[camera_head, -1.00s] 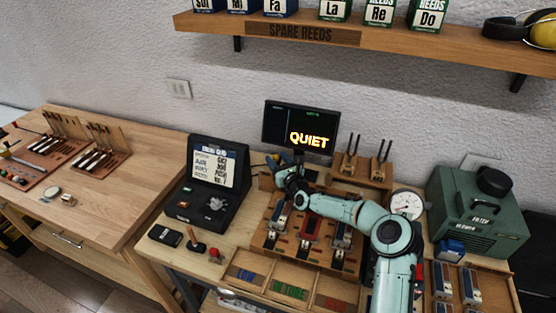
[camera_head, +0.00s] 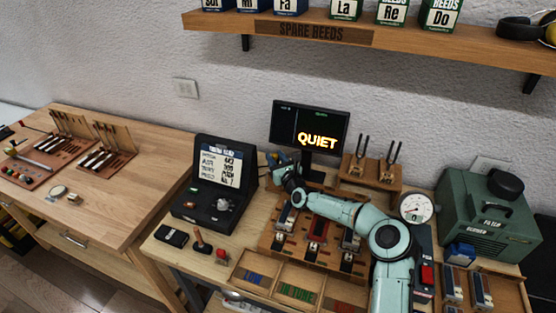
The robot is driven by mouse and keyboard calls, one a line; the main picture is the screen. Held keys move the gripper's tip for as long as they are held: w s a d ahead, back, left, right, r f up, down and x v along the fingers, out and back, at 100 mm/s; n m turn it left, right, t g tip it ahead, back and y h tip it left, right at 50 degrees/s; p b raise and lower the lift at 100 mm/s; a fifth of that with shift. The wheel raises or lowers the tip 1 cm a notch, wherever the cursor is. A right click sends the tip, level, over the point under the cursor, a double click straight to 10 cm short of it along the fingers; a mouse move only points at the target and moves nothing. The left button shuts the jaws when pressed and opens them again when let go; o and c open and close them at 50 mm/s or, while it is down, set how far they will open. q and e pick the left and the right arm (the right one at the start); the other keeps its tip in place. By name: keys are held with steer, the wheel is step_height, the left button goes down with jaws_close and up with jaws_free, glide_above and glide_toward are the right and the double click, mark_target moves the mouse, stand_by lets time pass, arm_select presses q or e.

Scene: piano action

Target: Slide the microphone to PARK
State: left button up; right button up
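My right arm comes in from the lower right and reaches over the wooden action board (camera_head: 322,262). My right gripper (camera_head: 277,165) is small in view, at the board's back left edge, between the black case and the monitor. Its fingertips are too small and covered to tell whether they are open or shut. I cannot make out the microphone or a PARK mark; they may be hidden by the gripper and wrist. The black monitor (camera_head: 311,125) behind the board reads "QUIET". My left gripper is out of view.
An open black case (camera_head: 200,208) with a lit screen stands left of the board. Tuning forks on a wooden block (camera_head: 371,172), a round gauge (camera_head: 416,207) and a green machine (camera_head: 485,215) stand to the right. A tray of coloured strips (camera_head: 297,292) lies in front.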

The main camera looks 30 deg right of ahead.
mark_target(276, 160)
steer(key=shift+o, duration=0.6)
steer(key=shift+w+a, duration=0.15)
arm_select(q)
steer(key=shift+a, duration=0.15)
arm_select(e)
steer(key=shift+s+f, duration=0.1)
steer(key=shift+s, duration=0.25)
steer(key=s, duration=0.1)
steer(key=s+b, duration=0.2)
steer(key=s, duration=0.1)
steer(key=shift+s+f, duration=0.1)
steer(key=shift+f, duration=0.15)
steer(key=s, duration=0.2)
steer(key=s+b, duration=0.1)
steer(key=s, duration=0.2)
steer(key=s+a+b, duration=0.1)
steer(key=s, duration=0.1)
steer(key=shift+s+r, duration=0.4)
steer(key=shift+s, duration=0.35)
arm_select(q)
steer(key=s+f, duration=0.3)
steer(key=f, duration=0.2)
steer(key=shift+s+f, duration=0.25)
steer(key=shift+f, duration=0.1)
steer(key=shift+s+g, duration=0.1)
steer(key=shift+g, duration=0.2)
arm_select(e)
steer(key=shift+a, duration=0.1)
